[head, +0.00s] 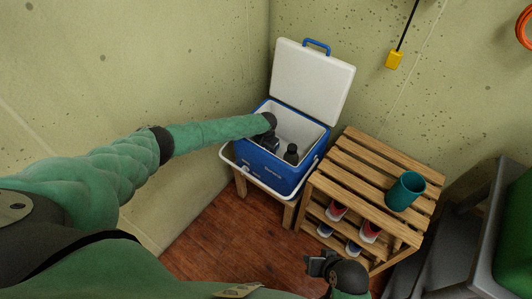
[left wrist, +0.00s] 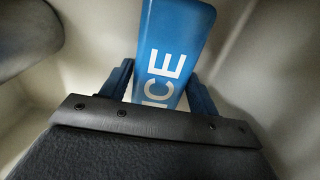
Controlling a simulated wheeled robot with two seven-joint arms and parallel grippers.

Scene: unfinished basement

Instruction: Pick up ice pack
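The ice pack (left wrist: 175,45) is a blue slab with white "ICE" lettering, standing tilted in the left wrist view. My left gripper (left wrist: 160,92) has its two blue fingers apart, one on each side of the pack's near end. A small gap seems to show at the right finger, and the pack's lower end is hidden behind the gripper body. In the head view my left arm reaches into the open blue cooler (head: 262,164), and its hand hides the pack there. My right gripper (head: 318,266) is low at the bottom of the head view, away from the cooler; its fingers are unclear.
The cooler sits on a wooden stand beside a slatted wooden rack (head: 355,172) with a teal mug (head: 405,191) on top and shoes below. Concrete walls are close behind.

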